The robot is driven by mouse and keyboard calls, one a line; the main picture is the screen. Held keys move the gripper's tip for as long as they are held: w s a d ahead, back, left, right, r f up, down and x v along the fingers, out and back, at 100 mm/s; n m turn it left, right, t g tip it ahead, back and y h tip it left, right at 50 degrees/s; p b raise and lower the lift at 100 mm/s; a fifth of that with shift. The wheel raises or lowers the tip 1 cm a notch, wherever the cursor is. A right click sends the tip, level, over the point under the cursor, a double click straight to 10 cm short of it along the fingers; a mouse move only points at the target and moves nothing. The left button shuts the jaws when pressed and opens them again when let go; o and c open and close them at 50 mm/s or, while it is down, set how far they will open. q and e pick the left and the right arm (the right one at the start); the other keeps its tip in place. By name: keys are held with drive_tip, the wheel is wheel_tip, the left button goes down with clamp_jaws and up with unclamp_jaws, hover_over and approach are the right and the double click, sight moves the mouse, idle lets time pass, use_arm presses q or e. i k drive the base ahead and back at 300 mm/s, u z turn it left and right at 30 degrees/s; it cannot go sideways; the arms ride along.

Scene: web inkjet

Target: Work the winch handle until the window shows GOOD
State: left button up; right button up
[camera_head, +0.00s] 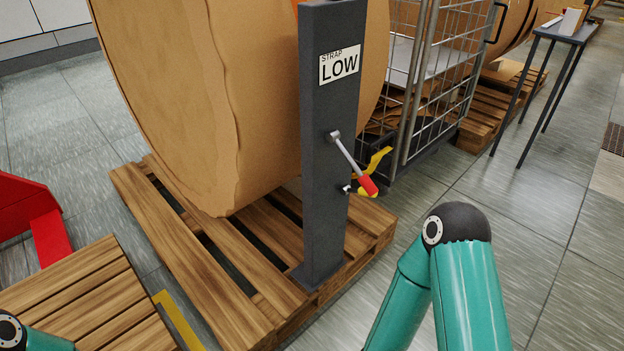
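A dark grey post (322,225) stands upright on a wooden pallet, in front of a big brown paper roll (190,90). A white window (340,64) on the post reads STRAP LOW. Below it the winch handle (350,160), a thin grey lever with a red grip, slants down to the right from a hub on the post. The red grip hangs in front of a small yellow and metal part whose shape is partly hidden. Only links of my arms show, at the bottom right and bottom left corner. Neither gripper is in view, and nothing touches the handle.
The pallet (195,262) carries the roll. A wire cage cart (425,90) stands close behind the handle. A grey side table (560,35) is at upper right. A slatted wooden platform (85,300) and a red object (30,215) are at left.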

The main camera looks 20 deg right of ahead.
sight(333, 135)
drive_tip(key=z, duration=0.5)
drive_tip(key=i, duration=0.2)
drive_tip(key=u, duration=2.05)
drive_tip(key=k, duration=2.15)
drive_tip(key=z, duration=1.25)
drive_tip(key=i, duration=1)
